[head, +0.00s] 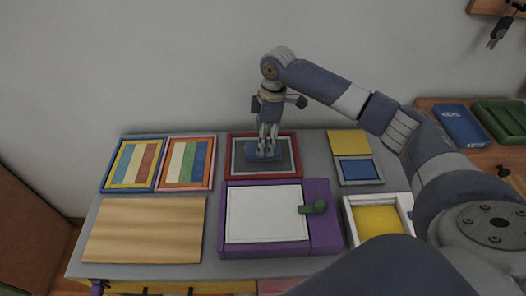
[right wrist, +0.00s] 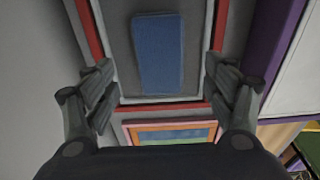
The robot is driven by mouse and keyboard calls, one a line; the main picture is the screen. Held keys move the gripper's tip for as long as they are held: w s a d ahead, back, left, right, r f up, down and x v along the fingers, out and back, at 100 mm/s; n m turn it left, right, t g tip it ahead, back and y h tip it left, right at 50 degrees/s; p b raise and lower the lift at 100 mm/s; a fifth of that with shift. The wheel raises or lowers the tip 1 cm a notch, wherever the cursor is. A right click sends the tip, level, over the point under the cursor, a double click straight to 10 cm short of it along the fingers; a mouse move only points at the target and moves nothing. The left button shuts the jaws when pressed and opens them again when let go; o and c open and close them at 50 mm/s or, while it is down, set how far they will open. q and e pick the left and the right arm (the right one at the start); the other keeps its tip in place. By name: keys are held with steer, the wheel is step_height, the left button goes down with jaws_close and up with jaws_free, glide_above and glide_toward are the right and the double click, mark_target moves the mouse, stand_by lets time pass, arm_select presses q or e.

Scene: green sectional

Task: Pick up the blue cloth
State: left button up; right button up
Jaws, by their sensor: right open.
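The blue cloth (head: 254,155) lies flat on the grey panel of a red-framed tray (head: 288,172) at the back middle of the table. My right gripper (head: 267,148) points down over it and partly hides it in the head view. In the right wrist view the cloth (right wrist: 158,52) is a flat blue rectangle, ahead of and between the spread fingers of the right gripper (right wrist: 163,85). That gripper is open and holds nothing. The head view does not clearly show whether its fingertips touch the cloth. My left gripper is not in view.
A purple-framed white panel with a green handle (head: 314,207) sits just in front of the tray. Striped frames (head: 186,163) lie to the left, a blue panel (head: 357,169) and yellow box (head: 379,219) to the right. A wooden board (head: 145,229) lies front left.

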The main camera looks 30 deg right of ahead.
mark_target(250, 148)
step_height(250, 148, down, 4)
steer(key=shift+w+a+f, duration=0.1)
steer(key=shift+a+f, duration=0.05)
steer(key=shift+f, duration=0.05)
steer(key=c, duration=1.1)
steer(key=shift+o, duration=0.2)
steer(key=shift+r, duration=0.1)
